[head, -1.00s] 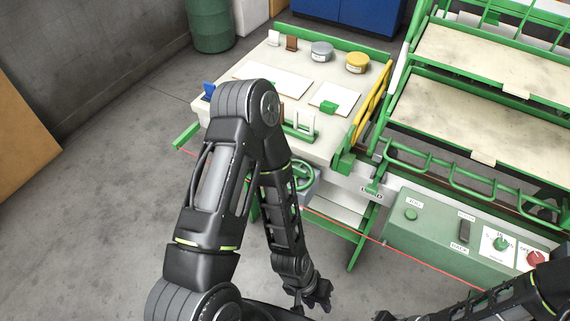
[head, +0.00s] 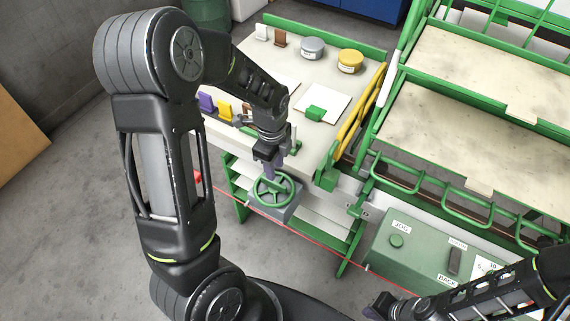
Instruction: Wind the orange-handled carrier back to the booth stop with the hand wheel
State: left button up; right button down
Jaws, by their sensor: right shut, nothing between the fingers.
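The green hand wheel (head: 266,197) sits on a grey box (head: 284,212) at the front of the cream workbench. My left gripper (head: 276,170) points down at the wheel's far rim, on or just above it. I cannot tell whether it touches, or whether its fingers are open. My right gripper (head: 376,309) is shut and empty at the bottom edge, in front of the control box. I cannot make out an orange-handled carrier or the booth stop. A small red block (head: 197,176) shows beside my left arm, near the red line.
The workbench (head: 303,143) holds a grey tin (head: 312,47), a yellow tin (head: 350,61) and coloured tabs. A green control box (head: 410,260) with jog and back labels stands at the lower right. Green-framed racks (head: 460,120) fill the right. A red line (head: 318,239) runs along the front.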

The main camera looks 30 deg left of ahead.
aim_at(274, 186)
pick_arm(q)
jog(key=shift+s+a+r+m, duration=0.15)
jog(key=shift+a+r+m, duration=0.15)
jog(key=shift+r, duration=0.05)
jog(key=shift+f, duration=0.35)
notch_tip(274, 186, down, 7)
jog(key=shift+f+p, duration=0.15)
jog(key=shift+p, duration=0.35)
jog(key=shift+c, duration=0.4)
grip_shut()
